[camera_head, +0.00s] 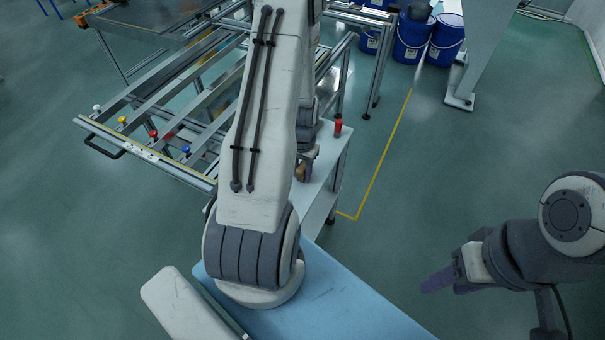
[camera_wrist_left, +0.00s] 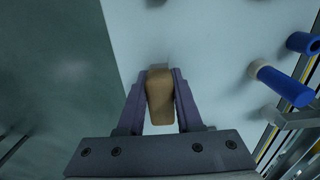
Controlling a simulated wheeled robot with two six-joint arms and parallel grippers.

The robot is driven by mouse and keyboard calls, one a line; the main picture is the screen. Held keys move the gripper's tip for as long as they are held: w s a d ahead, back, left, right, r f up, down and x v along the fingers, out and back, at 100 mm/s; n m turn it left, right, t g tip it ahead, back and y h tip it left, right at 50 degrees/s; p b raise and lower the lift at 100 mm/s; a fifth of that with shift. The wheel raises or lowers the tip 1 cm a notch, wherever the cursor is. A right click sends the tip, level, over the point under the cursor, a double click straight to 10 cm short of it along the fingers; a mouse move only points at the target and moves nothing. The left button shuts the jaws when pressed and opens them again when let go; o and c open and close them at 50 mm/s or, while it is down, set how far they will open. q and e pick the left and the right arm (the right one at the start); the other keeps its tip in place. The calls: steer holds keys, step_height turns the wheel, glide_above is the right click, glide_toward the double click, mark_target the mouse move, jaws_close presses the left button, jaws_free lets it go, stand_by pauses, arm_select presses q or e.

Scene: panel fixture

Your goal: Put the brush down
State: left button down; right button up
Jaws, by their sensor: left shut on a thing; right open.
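The brush shows in the left wrist view as a tan, wood-coloured block (camera_wrist_left: 160,98). My left gripper (camera_wrist_left: 160,78) is shut on it, one purple finger on each side. A pale table top (camera_wrist_left: 215,60) lies beneath it; I cannot tell whether the brush touches it. In the head view my left arm hides most of this gripper, and a small brown bit of the brush (camera_head: 301,172) shows beside the arm, over the narrow pale table (camera_head: 318,205). My right gripper (camera_head: 437,281) is open and empty, over the floor at the right.
A metal frame rack (camera_head: 185,165) with coloured knobs stands left of the table. A small red item (camera_head: 338,127) is at the table's far right corner. Blue cylinders (camera_wrist_left: 284,86) lie right of the brush in the wrist view. Blue buckets (camera_head: 412,40) stand at the back.

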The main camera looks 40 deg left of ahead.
arm_select(q)
steer(key=shift+f, duration=0.5)
steer(key=shift+f, duration=0.1)
steer(key=c, duration=0.6)
jaws_free()
